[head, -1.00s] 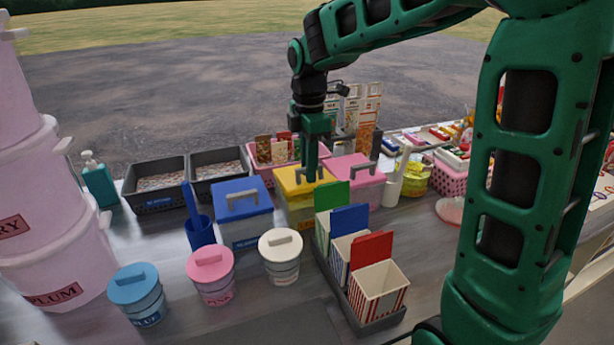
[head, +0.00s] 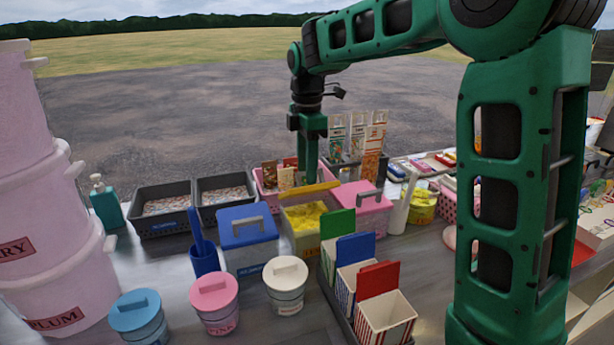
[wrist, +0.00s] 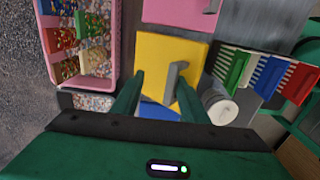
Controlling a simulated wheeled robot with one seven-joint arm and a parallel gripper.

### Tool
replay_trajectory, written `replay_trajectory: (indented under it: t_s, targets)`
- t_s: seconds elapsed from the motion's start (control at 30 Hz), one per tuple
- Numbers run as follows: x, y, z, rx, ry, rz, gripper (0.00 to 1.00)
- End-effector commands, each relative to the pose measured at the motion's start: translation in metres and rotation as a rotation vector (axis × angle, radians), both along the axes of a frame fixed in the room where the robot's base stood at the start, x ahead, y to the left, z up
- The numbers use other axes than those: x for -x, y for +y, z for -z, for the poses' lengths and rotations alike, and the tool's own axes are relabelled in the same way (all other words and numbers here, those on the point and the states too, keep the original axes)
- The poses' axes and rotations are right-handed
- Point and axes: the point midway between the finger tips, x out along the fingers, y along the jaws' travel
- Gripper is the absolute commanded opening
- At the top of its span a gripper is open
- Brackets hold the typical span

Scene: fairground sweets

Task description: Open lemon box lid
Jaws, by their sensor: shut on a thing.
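The lemon box (head: 303,240) is a clear box with yellow contents, standing between the blue-lidded box and the pink-lidded box. Its yellow lid (head: 310,189) is raised and tilted at the back of the box, seen nearly edge-on, so the yellow contents show. My gripper (head: 312,176) is above and behind the box, shut on the lid's handle. In the wrist view the lid (wrist: 155,62) faces the camera, and its grey handle (wrist: 175,82) lies at my fingers (wrist: 160,88). The handle is hidden in the head view.
The blue-lidded box (head: 247,232) is close on the left and the pink-lidded box (head: 360,206) close on the right. Striped cartons (head: 385,320) and a white-lidded tub (head: 286,275) stand in front. A pink tray of packets (head: 268,188) is right behind.

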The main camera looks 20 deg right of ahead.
Motion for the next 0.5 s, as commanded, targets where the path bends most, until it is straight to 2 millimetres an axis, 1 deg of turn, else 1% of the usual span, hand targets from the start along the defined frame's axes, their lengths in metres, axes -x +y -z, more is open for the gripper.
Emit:
replay_trajectory:
  t_s: [0.03,0.17,0.27,0.5]
  targets:
    - [-0.005,0.001,0.000,0.000,-0.002,-0.001,0.32]
    - [-0.007,0.000,-0.001,0.000,0.000,0.000,0.32]
    - [-0.013,0.000,-0.002,0.000,0.000,0.000,0.33]
    - [-0.035,0.000,-0.005,0.000,0.002,0.000,0.46]
